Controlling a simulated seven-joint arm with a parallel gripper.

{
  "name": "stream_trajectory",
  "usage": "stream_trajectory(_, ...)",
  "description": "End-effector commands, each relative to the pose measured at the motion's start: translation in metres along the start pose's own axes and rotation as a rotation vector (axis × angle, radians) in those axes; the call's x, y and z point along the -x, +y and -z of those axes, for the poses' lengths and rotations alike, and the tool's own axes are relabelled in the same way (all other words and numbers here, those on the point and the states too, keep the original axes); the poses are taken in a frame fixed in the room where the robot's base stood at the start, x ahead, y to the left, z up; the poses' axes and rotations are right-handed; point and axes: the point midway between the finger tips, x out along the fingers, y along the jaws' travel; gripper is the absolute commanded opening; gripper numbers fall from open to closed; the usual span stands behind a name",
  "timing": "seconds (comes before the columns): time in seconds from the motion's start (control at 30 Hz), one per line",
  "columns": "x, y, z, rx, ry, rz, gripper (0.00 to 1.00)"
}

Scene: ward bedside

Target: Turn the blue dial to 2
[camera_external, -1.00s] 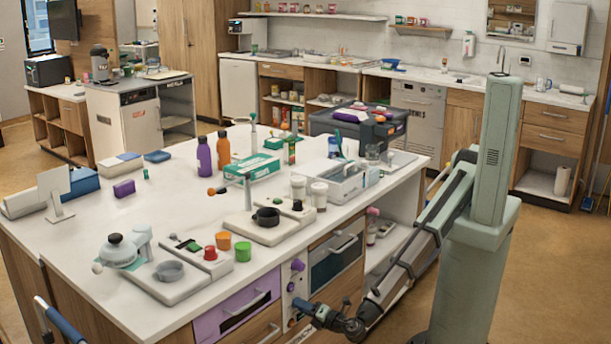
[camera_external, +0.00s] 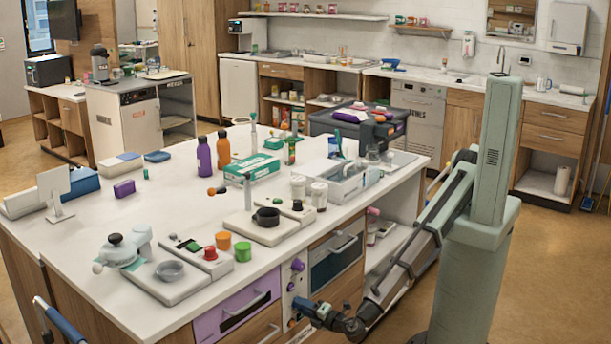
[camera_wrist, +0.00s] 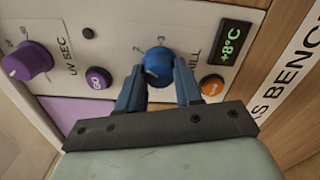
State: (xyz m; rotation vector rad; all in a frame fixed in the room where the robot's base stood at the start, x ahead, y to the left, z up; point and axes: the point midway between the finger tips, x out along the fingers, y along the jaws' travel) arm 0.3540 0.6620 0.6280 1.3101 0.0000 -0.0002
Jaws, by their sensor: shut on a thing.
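A purple dial (camera_wrist: 28,62) and a purple "GO" button (camera_wrist: 98,78) are left of the blue dial. A purple drawer (camera_external: 237,309) is left of the panel.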

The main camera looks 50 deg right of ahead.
Motion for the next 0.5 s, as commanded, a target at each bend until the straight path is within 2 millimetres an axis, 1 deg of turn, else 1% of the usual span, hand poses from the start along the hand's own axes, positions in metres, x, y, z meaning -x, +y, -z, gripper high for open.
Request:
stream_trajectory(0.03, 0.0004, 0.0000, 0.0001, 0.000, 0.000, 0.000, 0.36)
stream_trajectory(0.3, 0.0002, 0.0000, 0.0000, 0.001, 0.000, 0.000, 0.60)
stream_trajectory(0.5, 0.0002, 0.0000, 0.0000, 0.001, 0.000, 0.000, 0.60)
